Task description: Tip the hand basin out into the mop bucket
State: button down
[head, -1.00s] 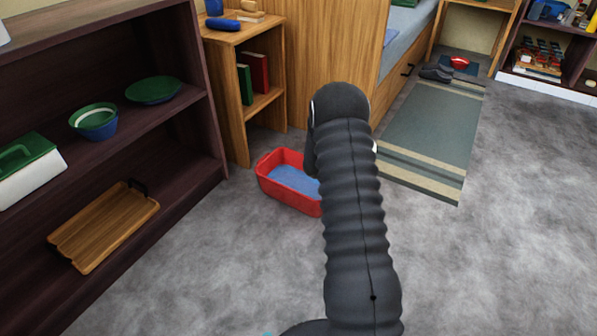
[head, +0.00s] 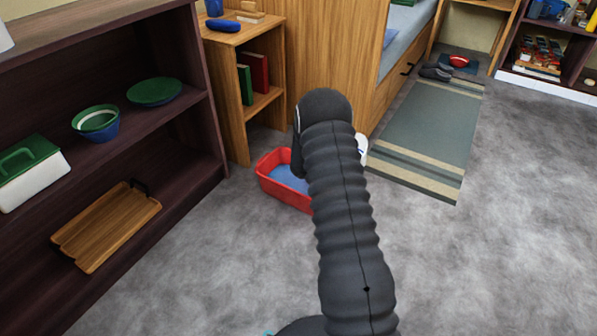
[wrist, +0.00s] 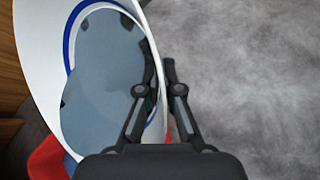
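The hand basin (wrist: 150,45) is white with a blue ring and holds grey-blue liquid, seen in the wrist view. My gripper (wrist: 164,70) has one finger inside and one outside its rim, pinching it. In the head view only a white sliver of the basin (head: 362,149) shows beside my arm; the gripper is hidden there. The mop bucket appears to be the red rectangular tub (head: 285,193) on the floor, with blue inside, partly behind my arm. A red part of it (wrist: 46,160) shows below the basin at the wrist view's lower left. The basin's exact tilt is hard to tell.
A dark shelf (head: 190,120) with bowls, a tray and a lidded box stands left. A small wooden bookcase (head: 238,110) and a wooden bed side (head: 330,50) stand behind the tub. A striped rug (head: 425,130) lies right. The grey floor in front is clear.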

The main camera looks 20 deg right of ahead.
jog(key=shift+w+a+r+n+g+h+p, duration=0.25)
jog(key=shift+w+a+r+h+p, duration=0.15)
jog(key=shift+w+a+h, duration=0.2)
jog(key=shift+w+a+r+n+g+h+p, duration=0.25)
jog(key=shift+w+a+r+h, duration=0.2)
jog(key=shift+a, duration=0.25)
dwell(0.9)
jog(key=shift+w+a+r+n+g+h+p, duration=0.2)
jog(key=shift+w+a+r+h, duration=0.1)
jog(key=shift+a+r+h, duration=0.25)
jog(key=shift+w+a+r+n+g+h+p, duration=0.1)
jog(key=shift+w+a+r+n+h+p, duration=0.15)
jog(key=shift+r, duration=0.45)
dwell(0.4)
jog(key=s+d+f+y+b, duration=0.1)
jog(key=s+d+f+m+t+y, duration=0.1)
jog(key=d+f+y, duration=0.1)
jog(key=shift+s+d+f+m+b, duration=0.1)
jog(key=shift+s+f+m+b, duration=0.05)
jog(key=shift+f+m+b, duration=0.15)
jog(key=s+d+f+m+t+y+b, duration=0.2)
jog(key=s+d+f+t+y+b, duration=0.1)
jog(key=s+d+f+y+b, duration=0.1)
jog(key=shift+s+d+f+t+y, duration=0.35)
jog(key=shift+d+f+y, duration=0.4)
jog(key=shift+d+f, duration=0.6)
jog(key=shift+a+f, duration=0.2)
jog(key=shift+a, duration=0.05)
